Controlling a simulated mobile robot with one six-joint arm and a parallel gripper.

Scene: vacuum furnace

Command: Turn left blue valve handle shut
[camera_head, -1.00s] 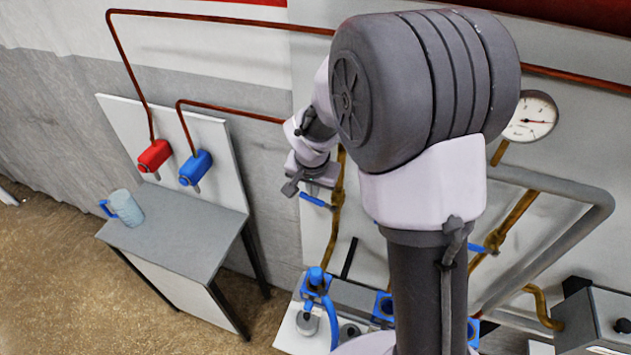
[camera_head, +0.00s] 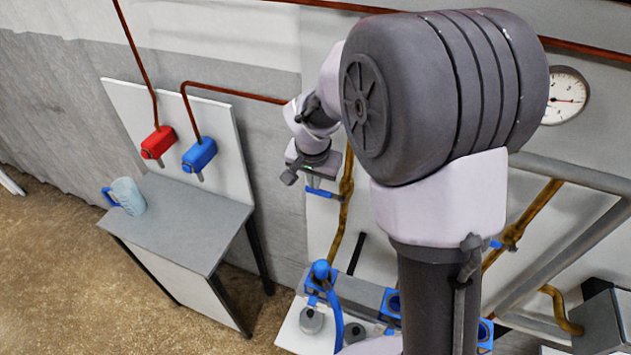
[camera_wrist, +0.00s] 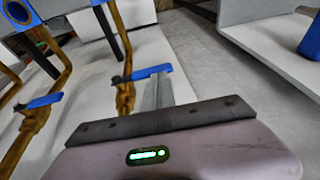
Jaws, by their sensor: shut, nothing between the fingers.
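The left blue valve handle (camera_head: 321,192) sits on a brass pipe (camera_head: 345,205) on the wall panel. It sticks out sideways, roughly across the pipe, to the left in the head view. In the wrist view this handle (camera_wrist: 148,73) is just beyond my gripper (camera_wrist: 157,92), and its free end passes by the fingertips. My gripper is shut with nothing between its fingers. Whether the fingers touch the handle, I cannot tell. In the head view my wrist (camera_head: 314,160) is just above the handle and my fingertips are not clear. Another blue handle (camera_wrist: 40,102) shows in the wrist view.
A grey table (camera_head: 190,232) with a mug (camera_head: 128,196) stands left, below a red tap (camera_head: 158,142) and a blue tap (camera_head: 199,154). A blue hose (camera_head: 335,312) and fittings lie below the handle. A gauge (camera_head: 565,96) is at right. My arm hides the middle.

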